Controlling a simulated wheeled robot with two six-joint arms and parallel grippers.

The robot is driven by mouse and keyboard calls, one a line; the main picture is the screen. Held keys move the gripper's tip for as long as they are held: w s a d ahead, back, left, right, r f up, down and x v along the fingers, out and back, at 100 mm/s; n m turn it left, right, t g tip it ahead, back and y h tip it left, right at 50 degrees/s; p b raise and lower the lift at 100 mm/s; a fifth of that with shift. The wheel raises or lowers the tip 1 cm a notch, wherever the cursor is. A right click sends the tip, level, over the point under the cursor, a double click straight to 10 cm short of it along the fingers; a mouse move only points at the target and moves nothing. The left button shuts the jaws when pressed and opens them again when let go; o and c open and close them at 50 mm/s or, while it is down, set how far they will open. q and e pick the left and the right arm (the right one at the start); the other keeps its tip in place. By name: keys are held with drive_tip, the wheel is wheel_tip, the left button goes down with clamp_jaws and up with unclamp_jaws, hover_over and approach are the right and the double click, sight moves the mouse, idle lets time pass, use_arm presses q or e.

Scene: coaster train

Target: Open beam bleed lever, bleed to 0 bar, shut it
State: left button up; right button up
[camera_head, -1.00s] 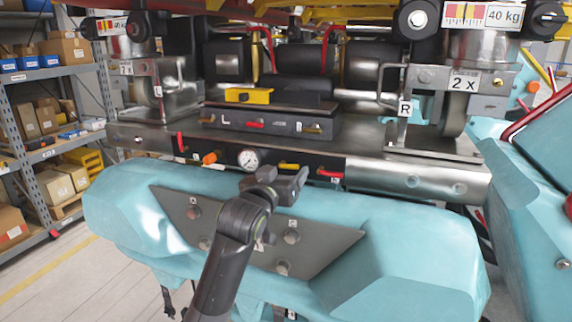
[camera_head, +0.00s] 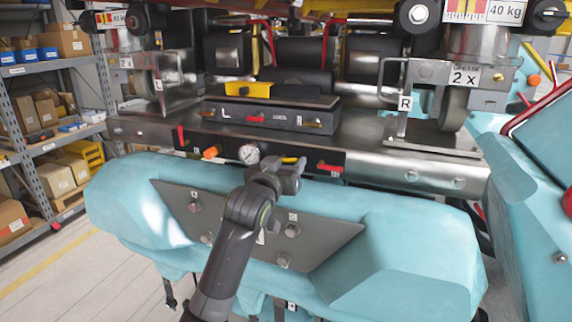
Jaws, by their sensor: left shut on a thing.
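A dark beam panel runs across the front of the metal beam. It carries a round white pressure gauge (camera_head: 249,153), an orange knob (camera_head: 211,152), an upright red lever (camera_head: 181,138), a yellow lever (camera_head: 293,160) and a red lever (camera_head: 329,167) at its right end. My left gripper (camera_head: 289,170) is at the panel, just right of the gauge, shut on the yellow lever. The jaws and part of the panel are hidden behind the gripper body. The gauge needle is too small to read. My right gripper is not in view.
A teal padded cover (camera_head: 400,240) with a bolted grey plate (camera_head: 315,243) lies below the panel. Above the beam sits a dark box (camera_head: 270,115) with small levers. Metal brackets and wheels flank it. Shelves of boxes (camera_head: 60,140) stand at the left.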

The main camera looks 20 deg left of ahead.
use_arm(q)
drive_tip(key=shift+f+m, duration=0.15)
drive_tip(key=shift+m, duration=0.65)
drive_tip(key=o, duration=1)
drive_tip(key=shift+c, duration=0.2)
drive_tip(key=shift+s, duration=0.15)
drive_tip(key=shift+s, duration=0.25)
drive_tip(key=s+b, duration=0.2)
drive_tip(key=s, duration=1.4)
drive_tip(key=shift+s+a, duration=0.25)
drive_tip(key=shift+s, duration=0.15)
